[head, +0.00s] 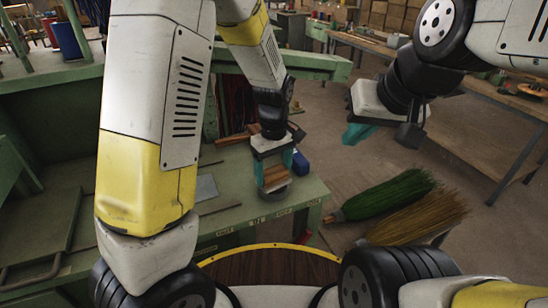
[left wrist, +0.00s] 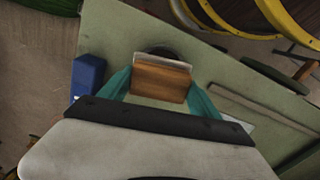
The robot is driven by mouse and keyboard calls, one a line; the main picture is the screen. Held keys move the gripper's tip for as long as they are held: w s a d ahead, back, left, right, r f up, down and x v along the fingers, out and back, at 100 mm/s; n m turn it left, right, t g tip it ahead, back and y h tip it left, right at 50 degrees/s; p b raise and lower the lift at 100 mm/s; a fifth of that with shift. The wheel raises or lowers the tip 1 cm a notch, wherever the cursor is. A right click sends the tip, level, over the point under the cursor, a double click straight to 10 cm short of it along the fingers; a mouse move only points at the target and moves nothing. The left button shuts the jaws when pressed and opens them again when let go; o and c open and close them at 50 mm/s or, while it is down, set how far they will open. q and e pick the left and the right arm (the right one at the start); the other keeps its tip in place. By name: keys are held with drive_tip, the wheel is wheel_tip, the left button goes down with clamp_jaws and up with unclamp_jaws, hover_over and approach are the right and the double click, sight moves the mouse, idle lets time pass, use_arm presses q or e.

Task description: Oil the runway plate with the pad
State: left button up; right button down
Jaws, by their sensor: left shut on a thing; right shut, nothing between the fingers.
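My left gripper (head: 275,172) is shut on the pad, a wooden block (head: 276,177), above the right end of the green bench. In the left wrist view the pad (left wrist: 160,82) sits between the teal fingers, with a pale layer along its far edge. A dark round dish (left wrist: 160,51) lies right behind and under the pad; I cannot tell whether they touch. A flat grey plate (head: 206,187), which looks like the runway plate, lies on the bench left of the gripper. My right gripper (head: 362,131) is shut and empty, raised over the floor to the right.
A blue block (head: 300,163) stands on the bench close beside the left gripper; it also shows in the left wrist view (left wrist: 87,77). A thin strip (head: 220,209) lies on the bench. Green (head: 385,195) and tan (head: 420,218) broom heads lie beyond the bench's right edge.

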sight(274, 171)
use_arm(q)
drive_tip(key=shift+f, duration=0.55)
idle(1.1)
drive_tip(key=shift+r, duration=0.1)
drive_tip(key=shift+r, duration=3.45)
